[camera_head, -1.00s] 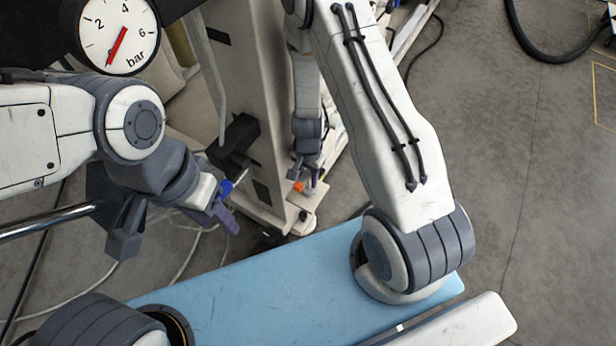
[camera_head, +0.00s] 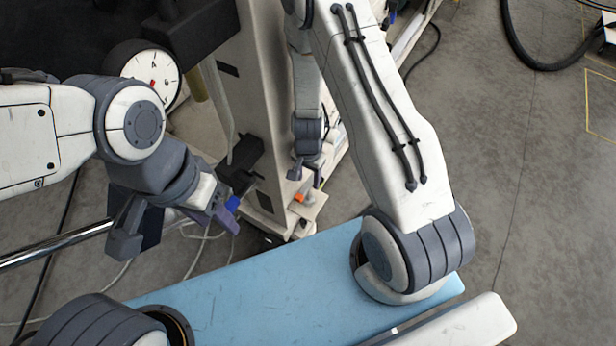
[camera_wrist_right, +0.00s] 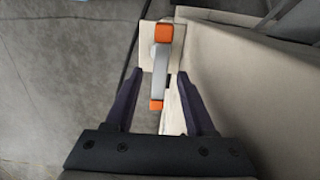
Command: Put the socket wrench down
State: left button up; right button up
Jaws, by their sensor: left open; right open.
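The socket wrench appears to be the grey tool with orange ends (camera_wrist_right: 160,75) in the right wrist view. It is on a small cream ledge, and its near end shows between the fingers of my right gripper (camera_wrist_right: 160,106), which are open and apart from it on both sides. In the head view an orange part of it (camera_head: 299,197) shows at the machine's foot, just below my open right gripper (camera_head: 306,176). My left gripper (camera_head: 178,238) is open and empty at the left, with a small blue piece (camera_head: 232,203) by its right finger.
A beige machine column (camera_head: 268,90) stands just behind my right gripper. A round pressure gauge (camera_head: 146,76) and a shiny bar (camera_head: 55,245) are near my left arm. Cables lie on the floor.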

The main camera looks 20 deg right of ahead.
notch_tip(320, 180, up, 6)
jog(key=p, duration=0.4)
jog(key=shift+r+p, duration=0.1)
jog(key=shift+p, duration=0.3)
